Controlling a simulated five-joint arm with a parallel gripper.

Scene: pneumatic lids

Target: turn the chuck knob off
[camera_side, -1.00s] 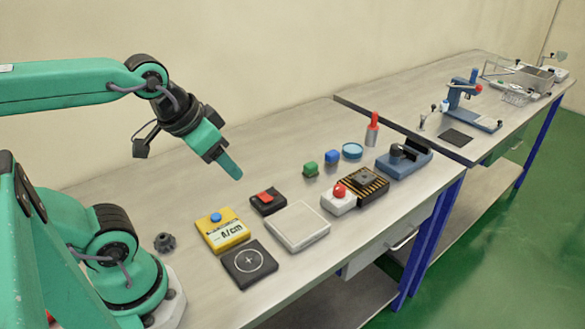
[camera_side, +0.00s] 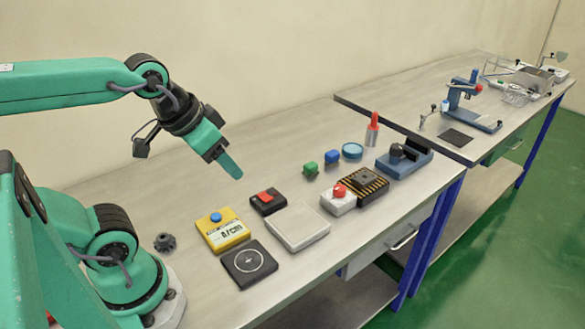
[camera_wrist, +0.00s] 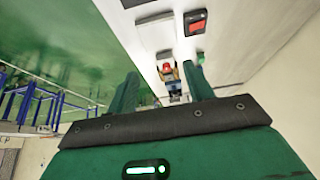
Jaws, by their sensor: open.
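My gripper (camera_side: 238,175) is in the air above the bench, to the left of the knob and apart from everything. In the wrist view my gripper (camera_wrist: 161,69) has its two green fingers spread, with nothing between them.
A white plate (camera_side: 298,227), a black box with a red switch (camera_side: 267,202), a yellow meter with a blue knob (camera_side: 221,231) and a black pad (camera_side: 249,264) lie nearby.

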